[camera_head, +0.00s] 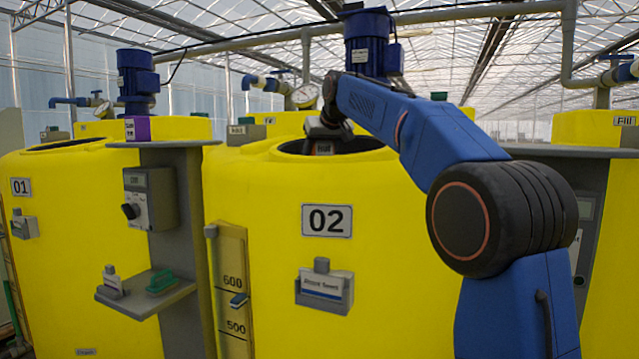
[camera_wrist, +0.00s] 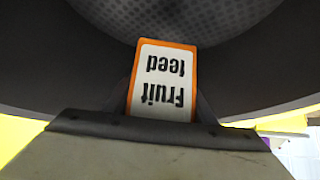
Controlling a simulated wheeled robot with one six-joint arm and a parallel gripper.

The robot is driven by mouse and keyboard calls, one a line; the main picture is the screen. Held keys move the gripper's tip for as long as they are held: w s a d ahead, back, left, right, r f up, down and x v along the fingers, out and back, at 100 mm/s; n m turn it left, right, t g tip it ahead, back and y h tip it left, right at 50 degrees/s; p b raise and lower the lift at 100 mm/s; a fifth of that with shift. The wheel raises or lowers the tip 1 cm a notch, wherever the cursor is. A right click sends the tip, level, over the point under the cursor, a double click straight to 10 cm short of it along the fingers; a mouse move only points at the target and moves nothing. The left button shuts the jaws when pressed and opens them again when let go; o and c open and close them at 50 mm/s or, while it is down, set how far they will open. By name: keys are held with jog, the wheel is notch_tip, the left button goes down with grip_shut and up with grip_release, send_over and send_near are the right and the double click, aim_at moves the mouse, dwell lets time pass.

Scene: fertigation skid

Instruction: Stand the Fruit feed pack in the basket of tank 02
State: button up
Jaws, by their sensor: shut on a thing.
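The Fruit feed pack (camera_wrist: 160,62) has an orange edge and a white label, which reads upside down in the wrist view. My gripper (camera_wrist: 161,104) is shut on it, with dark fingers at its sides. In the head view my gripper (camera_head: 323,132) is over the round top opening of the yellow tank 02 (camera_head: 260,200), and only a small part of the pack shows there. The grey meshed basket (camera_wrist: 190,20) lies beyond the pack in the wrist view. Whether the pack touches the basket is not clear.
Tank 01 (camera_head: 80,230) stands at left. A purple pack (camera_head: 137,129) stands on the grey ledge (camera_head: 165,144) between the tanks. A lower shelf (camera_head: 150,292) holds a green-handled thing (camera_head: 161,281). A blue motor (camera_head: 368,45) and pipes are behind the opening.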

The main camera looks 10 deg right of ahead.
aim_at(329, 152)
jog(key=shift+f, duration=3.25)
jog(key=o, duration=1.4)
jog(key=shift+f, duration=0.1)
jog(key=v, duration=1.2)
jog(key=shift+s, duration=0.1)
